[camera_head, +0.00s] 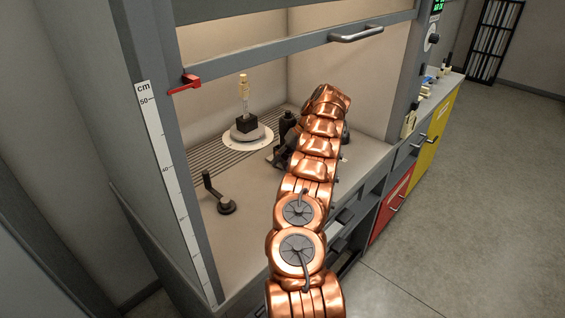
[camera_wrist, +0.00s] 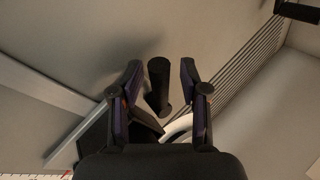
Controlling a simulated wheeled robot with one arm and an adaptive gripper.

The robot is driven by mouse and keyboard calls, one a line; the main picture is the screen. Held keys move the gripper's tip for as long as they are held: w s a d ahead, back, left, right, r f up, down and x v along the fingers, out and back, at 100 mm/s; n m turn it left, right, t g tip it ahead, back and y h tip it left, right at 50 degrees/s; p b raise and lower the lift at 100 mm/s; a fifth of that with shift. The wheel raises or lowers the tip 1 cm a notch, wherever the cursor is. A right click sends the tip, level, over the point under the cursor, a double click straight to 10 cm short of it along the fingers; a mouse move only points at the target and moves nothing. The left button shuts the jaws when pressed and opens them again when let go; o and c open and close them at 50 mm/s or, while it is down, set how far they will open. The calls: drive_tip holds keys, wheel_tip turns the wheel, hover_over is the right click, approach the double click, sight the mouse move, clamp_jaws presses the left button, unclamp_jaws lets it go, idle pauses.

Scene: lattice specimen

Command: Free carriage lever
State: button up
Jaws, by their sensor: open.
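In the wrist view, my gripper (camera_wrist: 160,85) is open, with one dark finger on each side of a black upright cylinder (camera_wrist: 158,84). The cylinder looks like a handle or lever grip; gaps show on both sides of it. I cannot tell how deep it sits between the fingers. In the head view, my copper arm reaches into the hood and partly hides my gripper (camera_head: 281,152) and the black parts around it. A black cranked lever (camera_head: 222,203) stands at the left front of the hood floor, apart from my gripper.
A pale lattice specimen (camera_head: 243,84) stands on a black block (camera_head: 247,124) over a white disc (camera_head: 236,143). The raised sash has a handle (camera_head: 356,33). The hood floor at left is mostly clear.

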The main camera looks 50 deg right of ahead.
drive_tip(key=shift+r, duration=0.1)
drive_tip(key=p+v, duration=0.4)
drive_tip(key=p, duration=0.3)
drive_tip(key=shift+r, duration=0.1)
drive_tip(key=shift+s+d+r, duration=0.1)
drive_tip(key=shift+s+d, duration=0.05)
drive_tip(key=shift+d, duration=0.05)
drive_tip(key=shift+s+d+r, duration=0.1)
drive_tip(key=shift+d+r, duration=0.1)
drive_tip(key=shift+r, duration=0.35)
